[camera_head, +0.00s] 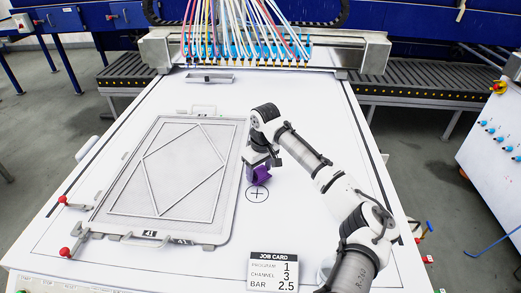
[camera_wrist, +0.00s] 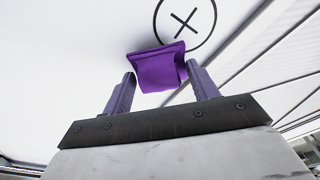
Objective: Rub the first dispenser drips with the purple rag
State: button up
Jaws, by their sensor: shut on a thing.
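The purple rag (camera_head: 261,175) is in my gripper (camera_head: 259,168), just above or at the white table, beside the circled cross mark (camera_head: 257,194). In the wrist view the rag (camera_wrist: 160,68) is between the two fingers of my gripper (camera_wrist: 160,85), which are shut on it, and the circled cross (camera_wrist: 185,18) lies just beyond it. Whether the rag touches the table cannot be told. The dispensers (camera_head: 245,52) are a row of nozzles under coloured hoses on the gantry at the back. No drips can be made out at this size.
A framed tray with a diamond outline (camera_head: 111,203) lies left of my gripper. Red-knobbed levers (camera_head: 65,252) stand at the left edge. A job card (camera_head: 273,271) reading program 1, channel 3, bar 2.5 stands at the front.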

jog(key=shift+s+a+r, duration=0.1)
jog(key=shift+s+r, duration=0.05)
jog(key=shift+r, duration=0.5)
jog(key=shift+s+r, duration=0.1)
jog(key=shift+r, duration=0.5)
jog(key=shift+w+r, duration=0.1)
jog(key=shift+r, duration=2.05)
